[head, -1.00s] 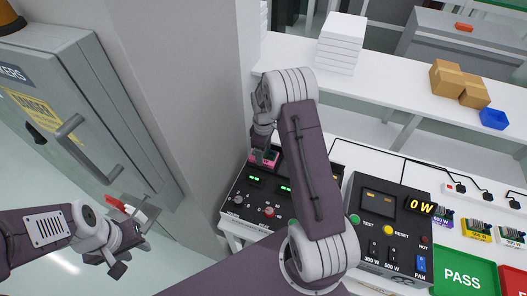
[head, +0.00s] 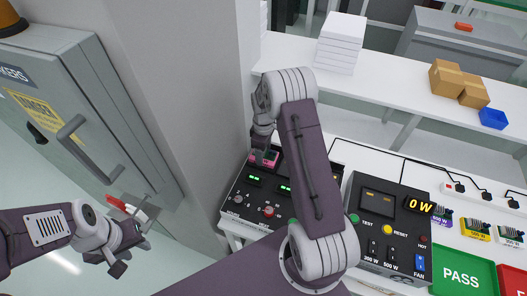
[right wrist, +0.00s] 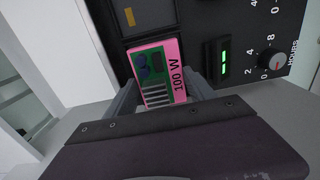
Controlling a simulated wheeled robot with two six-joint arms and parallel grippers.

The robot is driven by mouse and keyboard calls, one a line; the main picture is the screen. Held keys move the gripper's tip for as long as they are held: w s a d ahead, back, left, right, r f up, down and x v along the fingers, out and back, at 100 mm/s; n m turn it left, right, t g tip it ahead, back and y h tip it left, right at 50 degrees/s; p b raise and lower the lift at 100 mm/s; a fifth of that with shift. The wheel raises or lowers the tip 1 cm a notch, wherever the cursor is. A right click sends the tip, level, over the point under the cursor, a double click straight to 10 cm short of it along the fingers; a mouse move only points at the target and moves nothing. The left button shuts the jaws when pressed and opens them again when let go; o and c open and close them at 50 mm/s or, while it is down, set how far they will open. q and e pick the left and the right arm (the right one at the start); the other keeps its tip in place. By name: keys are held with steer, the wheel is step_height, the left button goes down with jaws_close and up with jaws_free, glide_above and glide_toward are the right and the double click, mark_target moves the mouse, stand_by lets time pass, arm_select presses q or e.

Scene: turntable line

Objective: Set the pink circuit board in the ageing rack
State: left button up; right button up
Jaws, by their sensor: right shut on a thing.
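The pink circuit board (right wrist: 158,78), marked "100 W", is between the fingers of my right gripper (right wrist: 162,96), which is shut on it. In the head view the board shows as a small pink patch (head: 270,155) under my right gripper (head: 263,151), at the back left of the black ageing rack (head: 240,192). The board lies at a dark bay of the rack; how deep it sits cannot be told. My right forearm hides part of the rack. My left gripper (head: 124,245) is low at the left, away from the rack; its finger opening is unclear.
A black test unit (head: 385,225) with buttons, switches and a "0 W" display stands right of the rack. A green PASS tray (head: 464,280) is at the lower right. A grey wall pillar (head: 195,100) and a grey cabinet (head: 75,110) stand close on the left.

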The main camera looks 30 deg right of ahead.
steer(key=shift+f, duration=0.6)
stand_by(0.9)
steer(key=o, duration=1.7)
step_height(320, 180, up, 9)
steer(key=shift+b, duration=0.75)
